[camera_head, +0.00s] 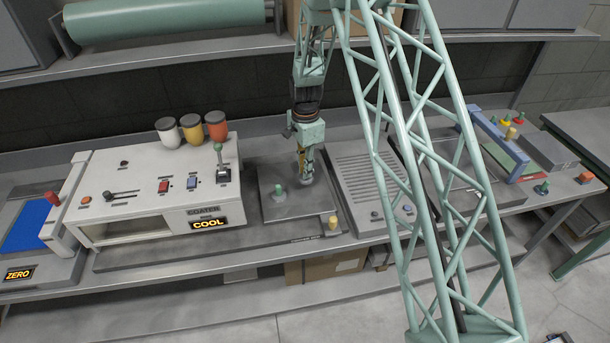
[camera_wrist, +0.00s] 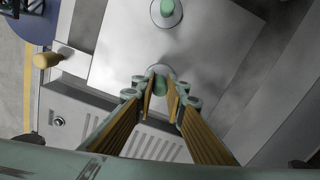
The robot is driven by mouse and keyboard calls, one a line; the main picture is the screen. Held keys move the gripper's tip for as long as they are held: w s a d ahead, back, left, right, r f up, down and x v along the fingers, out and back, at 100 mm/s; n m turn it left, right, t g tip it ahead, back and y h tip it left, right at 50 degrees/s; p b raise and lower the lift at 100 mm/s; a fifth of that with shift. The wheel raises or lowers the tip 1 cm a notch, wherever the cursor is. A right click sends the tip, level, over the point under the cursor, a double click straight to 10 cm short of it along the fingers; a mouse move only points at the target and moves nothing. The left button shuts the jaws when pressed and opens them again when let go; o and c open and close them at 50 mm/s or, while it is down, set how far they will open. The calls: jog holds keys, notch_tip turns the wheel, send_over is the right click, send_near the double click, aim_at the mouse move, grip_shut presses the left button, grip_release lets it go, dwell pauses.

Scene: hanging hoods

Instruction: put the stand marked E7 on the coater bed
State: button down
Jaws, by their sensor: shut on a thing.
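My gripper (camera_head: 305,172) is over the right part of a flat grey plate (camera_head: 296,212) beside the white coater (camera_head: 150,190); I take this plate as the coater bed. In the wrist view my gripper (camera_wrist: 160,88) is closed around the green knob of a small stand (camera_wrist: 158,70) with a round pale base. I cannot tell whether that base touches the plate. A second green-knobbed stand (camera_head: 278,197) stands upright on the plate to the left; it also shows at the top of the wrist view (camera_wrist: 166,12). No E7 mark is readable on either stand.
A slatted grey unit (camera_head: 365,180) stands close to the right of the plate. A yellow knob (camera_head: 333,222) is at the plate's front right. Three coloured cups (camera_head: 192,131) sit on the coater, whose display reads COOL. A blue-framed machine (camera_head: 495,145) is farther right.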

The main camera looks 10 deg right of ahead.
jog(key=shift+w, duration=0.3)
jog(key=shift+f, duration=0.1)
jog(key=shift+f, duration=1.65)
jog(key=shift+f, duration=0.2)
jog(key=c, duration=2.6)
grip_release()
jog(key=shift+c, duration=0.2)
jog(key=shift+r, duration=0.15)
jog(key=shift+r, duration=6.05)
